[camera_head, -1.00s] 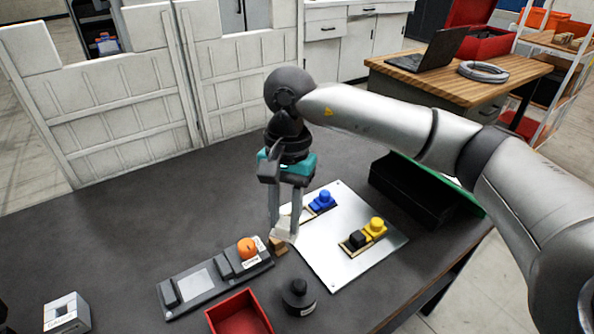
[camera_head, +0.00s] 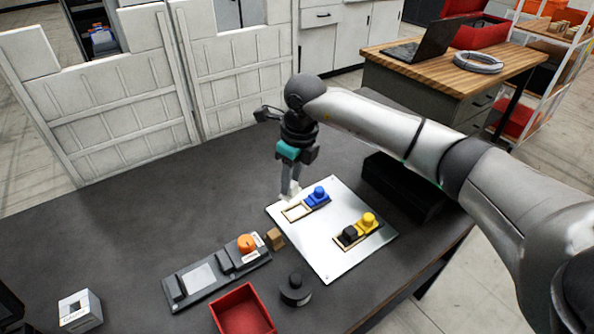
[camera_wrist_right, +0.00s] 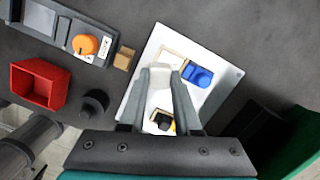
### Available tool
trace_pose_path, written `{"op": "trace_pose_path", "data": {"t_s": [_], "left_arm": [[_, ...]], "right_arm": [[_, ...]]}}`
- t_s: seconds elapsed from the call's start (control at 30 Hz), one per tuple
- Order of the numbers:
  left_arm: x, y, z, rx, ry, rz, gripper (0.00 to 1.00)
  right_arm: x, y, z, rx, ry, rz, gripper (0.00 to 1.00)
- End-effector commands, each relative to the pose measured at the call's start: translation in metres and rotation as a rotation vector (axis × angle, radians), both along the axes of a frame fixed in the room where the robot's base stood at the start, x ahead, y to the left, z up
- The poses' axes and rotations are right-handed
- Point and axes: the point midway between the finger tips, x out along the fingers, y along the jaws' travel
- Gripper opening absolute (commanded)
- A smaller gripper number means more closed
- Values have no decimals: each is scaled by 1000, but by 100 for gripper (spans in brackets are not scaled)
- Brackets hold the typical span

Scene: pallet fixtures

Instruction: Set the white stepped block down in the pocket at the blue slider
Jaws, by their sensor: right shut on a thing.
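My right gripper (camera_head: 288,188) is shut on the white stepped block (camera_head: 291,187). It holds the block above the metal plate (camera_head: 328,262), close to the blue slider (camera_head: 317,197). The block also shows between the fingers in the right wrist view (camera_wrist_right: 160,75). The pocket (camera_head: 294,212) is a tan-rimmed rectangle on the plate, left of the blue slider; its rim shows beyond the block in the right wrist view. The block's lower end is small, and I cannot tell its exact height over the plate. My left gripper is not in view.
A yellow slider (camera_head: 368,221) with a black block (camera_head: 349,233) sits on the same plate. A wooden block (camera_head: 275,238), a grey fixture with an orange knob (camera_head: 246,242), a red bin (camera_head: 243,309) and a black knobbed weight (camera_head: 295,288) stand to the left and front.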

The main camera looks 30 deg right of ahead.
Motion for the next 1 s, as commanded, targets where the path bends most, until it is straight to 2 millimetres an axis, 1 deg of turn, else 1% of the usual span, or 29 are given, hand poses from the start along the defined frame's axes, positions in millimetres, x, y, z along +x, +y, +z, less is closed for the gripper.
{"op": "trace_pose_path", "data": {"t_s": [0.03, 0.13, 0.23, 0.33, 0.53, 0.67, 1.0], "left_arm": [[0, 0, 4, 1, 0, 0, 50], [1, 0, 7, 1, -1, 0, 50], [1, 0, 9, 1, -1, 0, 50], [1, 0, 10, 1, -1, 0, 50], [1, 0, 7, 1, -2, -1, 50], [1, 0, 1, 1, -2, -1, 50], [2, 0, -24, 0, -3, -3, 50]], "right_arm": [[2, -3, 0, 2, 2, -71, 0], [6, -10, -3, 1, 3, -201, 0], [9, -16, -5, 0, 2, -295, 0], [11, -19, -7, 2, 2, -350, 0], [11, -20, -12, 1, 1, -376, 0], [11, -20, -19, 1, 1, -374, 0], [11, -20, -51, 2, 2, -372, 0]]}}
